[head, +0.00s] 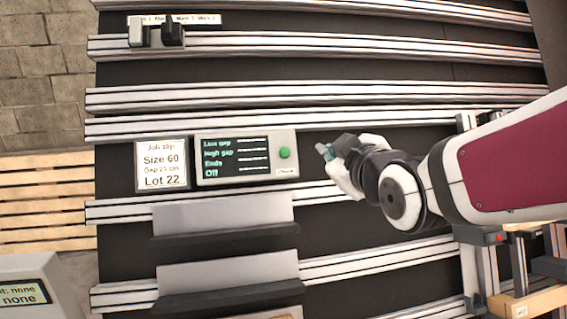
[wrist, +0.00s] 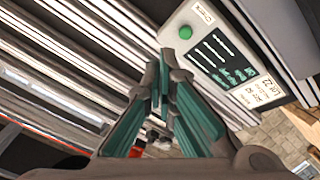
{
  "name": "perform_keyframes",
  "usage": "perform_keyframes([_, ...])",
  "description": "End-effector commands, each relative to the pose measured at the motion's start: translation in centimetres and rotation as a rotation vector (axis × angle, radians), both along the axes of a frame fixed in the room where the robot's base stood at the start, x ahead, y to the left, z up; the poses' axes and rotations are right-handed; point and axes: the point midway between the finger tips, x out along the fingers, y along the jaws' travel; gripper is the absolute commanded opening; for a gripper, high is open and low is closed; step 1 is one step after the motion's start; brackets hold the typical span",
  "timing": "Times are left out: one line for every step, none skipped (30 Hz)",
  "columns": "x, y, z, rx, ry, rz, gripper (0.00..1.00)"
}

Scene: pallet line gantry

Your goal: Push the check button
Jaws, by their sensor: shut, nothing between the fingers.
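The check button is the round green button (head: 285,153) on the right part of a grey panel (head: 235,183) with a dark display. The display reads Low gap, High gap, Ends and Off. My gripper (head: 323,150) is to the right of the button, apart from it in the picture, with its teal fingertips pointing left toward the panel. In the wrist view the green button (wrist: 185,32) is above the fingers (wrist: 160,85) and nothing covers it. The fingers are shut and empty. The height of the fingertips above the panel is hard to tell.
A job slip (head: 162,163) reading Size 60, Lot 22 is left of the panel. Metal rails (head: 300,94) run across above and below. Grey plates (head: 225,215) sit below the panel. A frame with a red button (head: 499,238) stands at lower right.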

Motion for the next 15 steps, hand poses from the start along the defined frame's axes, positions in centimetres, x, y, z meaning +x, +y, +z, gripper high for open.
perform_keyframes([1.6,1.1,-0.9,-0.024,-0.056,0.026,0.00])
perform_keyframes([2.3,1.6,-0.9,-0.039,-0.098,0.040,0.00])
perform_keyframes([3.0,2.4,-0.9,-0.059,-0.152,0.057,0.00])
perform_keyframes([3.6,2.8,-0.9,-0.072,-0.192,0.068,0.00])
perform_keyframes([4.0,3.3,-0.8,-0.084,-0.231,0.077,0.00])
perform_keyframes([4.5,3.9,-0.8,-0.099,-0.280,0.088,0.00])
perform_keyframes([4.8,4.3,-0.8,-0.109,-0.314,0.095,0.00])
perform_keyframes([5.1,4.7,-0.8,-0.119,-0.347,0.100,0.00])
perform_keyframes([5.4,5.2,-0.8,-0.129,-0.386,0.106,0.00])
perform_keyframes([5.5,5.4,-0.7,-0.136,-0.413,0.109,0.00])
perform_keyframes([5.6,5.7,-0.7,-0.142,-0.436,0.111,0.00])
perform_keyframes([5.7,6.0,-0.6,-0.149,-0.464,0.114,0.00])
perform_keyframes([5.8,6.1,-0.5,-0.152,-0.481,0.115,0.00])
perform_keyframes([5.8,6.3,-0.5,-0.156,-0.496,0.116,0.00])
perform_keyframes([5.8,6.4,-0.5,-0.160,-0.512,0.117,0.00])
